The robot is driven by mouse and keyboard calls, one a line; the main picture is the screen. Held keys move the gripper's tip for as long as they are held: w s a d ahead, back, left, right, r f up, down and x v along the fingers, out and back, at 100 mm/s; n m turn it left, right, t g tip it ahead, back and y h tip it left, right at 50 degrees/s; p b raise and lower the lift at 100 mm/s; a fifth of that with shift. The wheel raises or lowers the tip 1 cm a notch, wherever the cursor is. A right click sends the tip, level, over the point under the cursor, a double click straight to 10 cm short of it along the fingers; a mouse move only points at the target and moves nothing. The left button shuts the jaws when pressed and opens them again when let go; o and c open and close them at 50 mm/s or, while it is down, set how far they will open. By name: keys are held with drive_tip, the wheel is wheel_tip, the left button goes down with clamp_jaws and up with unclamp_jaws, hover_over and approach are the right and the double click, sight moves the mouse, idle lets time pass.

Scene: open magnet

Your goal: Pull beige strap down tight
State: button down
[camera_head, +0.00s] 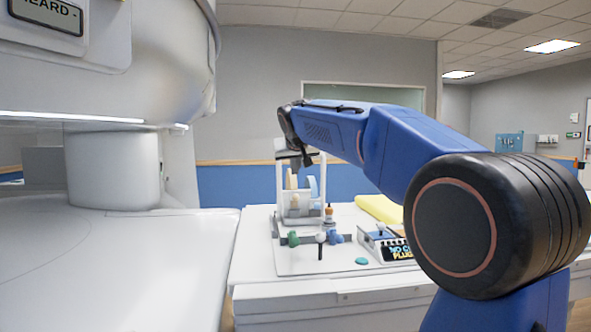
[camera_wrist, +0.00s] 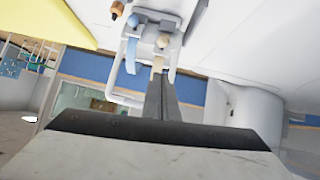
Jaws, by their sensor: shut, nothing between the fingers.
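The beige strap (camera_head: 291,183) hangs in a white frame (camera_head: 281,190) on the table, beside a light blue strap (camera_head: 313,187). In the wrist view a short piece of the beige strap (camera_wrist: 158,63) shows just beyond my fingertips, with the light blue strap (camera_wrist: 131,54) next to it. My gripper (camera_wrist: 161,80) is shut and empty, its fingers pointing at the beige strap's visible end. I cannot tell whether they touch it. In the head view my gripper (camera_head: 308,158) is small and dark at the frame's top, partly hidden by my wrist.
The white table (camera_head: 255,262) carries green (camera_head: 293,238) and blue (camera_head: 335,237) fittings, a black-handled post (camera_head: 320,246), a labelled box (camera_head: 388,243) and a yellow pad (camera_head: 380,208). The large white magnet (camera_head: 150,60) overhangs at left.

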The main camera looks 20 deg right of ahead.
hover_over(296, 200)
drive_tip(key=s+a, duration=0.1)
drive_tip(key=s, duration=0.1)
wheel_tip(296, 200, down, 4)
drive_tip(key=shift+w+d+f, duration=0.1)
drive_tip(key=shift+w+f, duration=0.05)
drive_tip(key=shift+f, duration=0.8)
drive_tip(key=shift+w+d+f, duration=0.1)
drive_tip(key=shift+w+f, duration=0.05)
drive_tip(key=shift+f, duration=0.8)
drive_tip(key=shift+a, duration=0.1)
drive_tip(key=shift+f, duration=2.1)
drive_tip(key=w+r+v, duration=0.1)
drive_tip(key=r+v, duration=0.1)
drive_tip(key=v, duration=1.1)
drive_tip(key=shift+w+r, duration=0.35)
